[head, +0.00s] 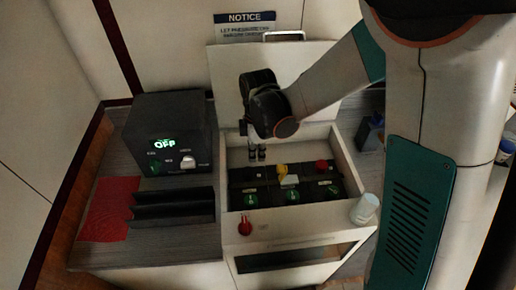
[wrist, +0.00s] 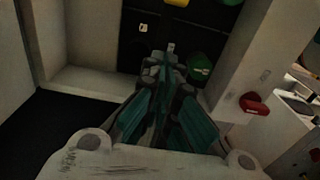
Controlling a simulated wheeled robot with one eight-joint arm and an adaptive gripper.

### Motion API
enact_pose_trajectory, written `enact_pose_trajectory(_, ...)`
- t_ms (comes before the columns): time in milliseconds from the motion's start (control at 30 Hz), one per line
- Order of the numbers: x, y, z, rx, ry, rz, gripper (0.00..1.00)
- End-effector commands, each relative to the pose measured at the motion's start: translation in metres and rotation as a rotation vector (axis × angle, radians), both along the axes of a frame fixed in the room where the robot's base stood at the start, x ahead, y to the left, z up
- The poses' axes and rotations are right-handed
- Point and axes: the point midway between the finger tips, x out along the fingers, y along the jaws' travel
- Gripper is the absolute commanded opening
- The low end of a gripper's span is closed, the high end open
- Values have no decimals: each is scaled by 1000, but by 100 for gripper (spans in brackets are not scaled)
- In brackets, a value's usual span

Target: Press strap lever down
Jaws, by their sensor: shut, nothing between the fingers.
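An open white box (head: 345,160) holds a dark panel with a yellow lever (head: 282,169), a red lever (head: 321,164) and green round knobs (head: 292,197) along its near side. A small pale piece (head: 289,181) sits just below the yellow lever. I cannot tell for certain which part is the strap lever. My gripper (head: 257,156) is shut and empty, above the far left part of the panel. In the wrist view its fingertips (wrist: 165,62) point toward the panel, beside a green knob (wrist: 200,67); a yellow part (wrist: 178,3) shows at the top edge.
A red knob (head: 245,226) is on the box's front, also in the wrist view (wrist: 254,104). A white cup (head: 364,208) stands at the front right corner. A black unit reading OFF (head: 168,135), a black rack (head: 172,207) and a red mat (head: 108,209) are left.

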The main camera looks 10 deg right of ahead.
Motion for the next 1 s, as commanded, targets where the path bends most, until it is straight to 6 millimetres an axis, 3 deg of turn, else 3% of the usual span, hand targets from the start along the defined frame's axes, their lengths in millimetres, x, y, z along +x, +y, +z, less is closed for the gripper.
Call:
enact_pose_trajectory(100, 0, 1, -27, 0, 0, 0, 0)
enact_pose_trajectory(233, 0, -3, -47, 0, 0, -2, 0)
enact_pose_trajectory(500, 0, -34, -52, 0, 0, -2, 0)
enact_pose_trajectory(1000, 0, -38, -52, 3, 0, 0, 0)
